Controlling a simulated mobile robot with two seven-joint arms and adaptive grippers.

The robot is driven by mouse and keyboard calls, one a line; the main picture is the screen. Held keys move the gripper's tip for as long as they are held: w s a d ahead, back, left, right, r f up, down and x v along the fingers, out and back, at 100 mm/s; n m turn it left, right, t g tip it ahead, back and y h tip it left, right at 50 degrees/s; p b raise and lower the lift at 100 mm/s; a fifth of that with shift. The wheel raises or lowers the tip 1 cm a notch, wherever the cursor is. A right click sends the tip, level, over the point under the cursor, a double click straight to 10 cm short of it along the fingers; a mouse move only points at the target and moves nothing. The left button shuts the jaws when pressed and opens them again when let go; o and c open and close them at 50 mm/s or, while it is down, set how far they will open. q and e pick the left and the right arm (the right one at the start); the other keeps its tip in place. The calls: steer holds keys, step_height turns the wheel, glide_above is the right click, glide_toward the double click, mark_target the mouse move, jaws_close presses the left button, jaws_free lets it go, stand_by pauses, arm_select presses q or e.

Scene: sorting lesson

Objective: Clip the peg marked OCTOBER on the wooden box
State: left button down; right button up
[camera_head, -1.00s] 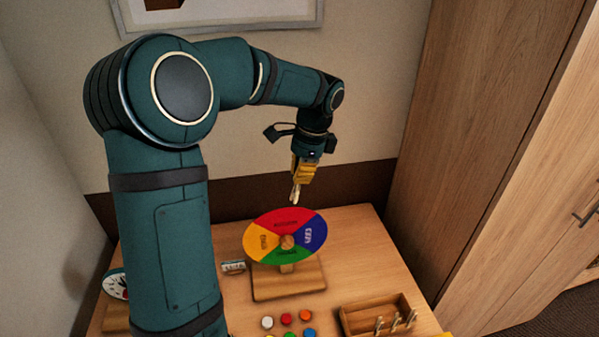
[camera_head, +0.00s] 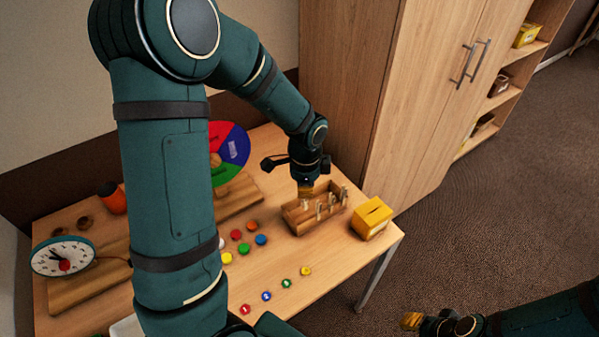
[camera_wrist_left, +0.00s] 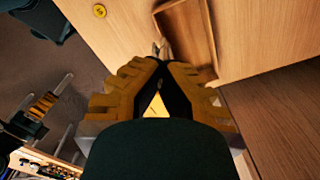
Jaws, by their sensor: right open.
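The wooden box (camera_head: 293,217) is an open tray near the table's right side, with several pale pegs standing along its near wall in the head view. Its corner and rim also show in the left wrist view (camera_wrist_left: 208,38). My left gripper (camera_head: 305,192) is just above the box, pointing down. In the left wrist view it is shut on a pale peg (camera_wrist_left: 160,47), whose end shows beyond the fingertips beside the box wall. The marking on this peg is not readable. My right gripper (camera_head: 411,321) is low at the right, off the table, and open.
A yellow slotted box (camera_head: 371,217) stands right of the wooden box, near the table edge. Several coloured buttons lie in front. A colour wheel (camera_head: 232,150) and a clock (camera_head: 62,257) stand further left. A tall cabinet (camera_head: 365,90) rises close behind.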

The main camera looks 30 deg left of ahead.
mark_target(306, 200)
arm_select(q)
steer(key=shift+d+f, duration=0.15)
steer(key=shift+f, duration=0.2)
step_height(306, 200, down, 3)
steer(key=b, duration=0.2)
steer(key=shift+b, duration=0.4)
steer(key=shift+f+b, duration=0.65)
steer(key=shift+f, duration=0.3)
steer(key=shift+m+p, duration=0.3)
steer(key=shift+m, duration=0.3)
steer(key=shift+f, duration=0.3)
steer(key=shift+f+b, duration=0.35)
steer(key=shift+b, duration=0.15)
steer(key=shift+f+b, duration=0.7)
steer(key=shift+f, duration=0.25)
stand_by(0.3)
